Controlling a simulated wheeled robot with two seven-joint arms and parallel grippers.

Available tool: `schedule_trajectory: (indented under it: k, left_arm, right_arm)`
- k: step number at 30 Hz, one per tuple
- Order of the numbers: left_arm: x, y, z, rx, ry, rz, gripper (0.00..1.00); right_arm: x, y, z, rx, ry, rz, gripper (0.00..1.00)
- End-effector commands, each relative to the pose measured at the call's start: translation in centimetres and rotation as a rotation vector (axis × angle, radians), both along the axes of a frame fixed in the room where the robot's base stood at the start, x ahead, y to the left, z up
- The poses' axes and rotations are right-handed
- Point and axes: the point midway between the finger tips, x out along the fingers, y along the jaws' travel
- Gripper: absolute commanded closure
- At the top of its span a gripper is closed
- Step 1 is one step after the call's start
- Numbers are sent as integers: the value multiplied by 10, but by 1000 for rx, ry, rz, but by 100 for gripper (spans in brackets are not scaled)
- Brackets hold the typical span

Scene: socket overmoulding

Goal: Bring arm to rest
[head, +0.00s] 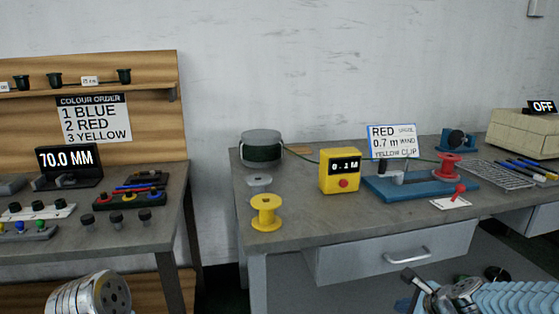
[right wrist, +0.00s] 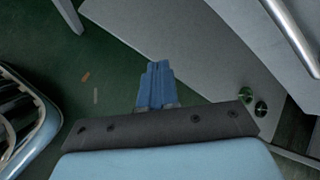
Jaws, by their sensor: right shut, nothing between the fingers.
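My right gripper (right wrist: 157,68) shows in the right wrist view with its blue fingers together and nothing between them. It is over the dark green floor (right wrist: 95,55), beside grey furniture panels. In the head view my right arm is at the lower right, in front of the right-hand bench (head: 350,232) and lower than its top. It appears apart from the bench, though the exact gap cannot be told. My left gripper is not in view.
The bench bears a yellow spool (head: 266,212), a yellow counter box (head: 340,172), a blue winding fixture (head: 410,188) and a wire rack (head: 500,175). A drawer handle (head: 408,254) juts from its front. A second bench (head: 130,228) stands left, across a gap.

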Motion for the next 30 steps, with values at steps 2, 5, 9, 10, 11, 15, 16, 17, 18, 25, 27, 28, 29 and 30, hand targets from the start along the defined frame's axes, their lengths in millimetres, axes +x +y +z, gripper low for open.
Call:
schedule_trajectory:
  k: [2, 5, 9, 10, 11, 15, 16, 17, 18, 25, 27, 28, 29, 30]
  left_arm:
    - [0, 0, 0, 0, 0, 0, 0]
    - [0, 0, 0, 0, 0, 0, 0]
    - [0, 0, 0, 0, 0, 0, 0]
    - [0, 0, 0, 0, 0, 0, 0]
    - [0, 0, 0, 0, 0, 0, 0]
    - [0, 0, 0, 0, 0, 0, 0]
    - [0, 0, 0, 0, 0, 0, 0]
    - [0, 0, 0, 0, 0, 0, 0]
    - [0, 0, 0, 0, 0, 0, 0]
    - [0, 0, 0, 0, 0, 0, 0]
    - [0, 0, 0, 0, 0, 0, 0]
    - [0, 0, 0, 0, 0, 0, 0]
    - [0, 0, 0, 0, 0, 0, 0]
    - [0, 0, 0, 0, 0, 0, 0]
  right_arm:
    - [-14, 30, -67, -134, 68, 219, 100]
    - [-43, 68, -142, -313, 107, 552, 100]
    - [-103, 123, -225, -498, 83, 1068, 100]
    - [-118, 134, -239, -525, 66, 1172, 100]
    - [-131, 143, -250, -547, 45, 1268, 100]
    - [-184, 176, -284, -606, -62, 1613, 100]
    - [-191, 180, -288, -612, -82, 1660, 100]
    - [-198, 184, -291, -617, -100, 1700, 100]
    - [-204, 187, -294, -622, -119, 1737, 100]
    - [-211, 191, -297, -630, -146, 1786, 100]
    - [-211, 191, -297, -629, -145, 1784, 100]
    - [-211, 191, -297, -629, -145, 1784, 100]
    - [-211, 191, -297, -629, -145, 1784, 100]
    - [-210, 191, -297, -629, -144, 1783, 100]
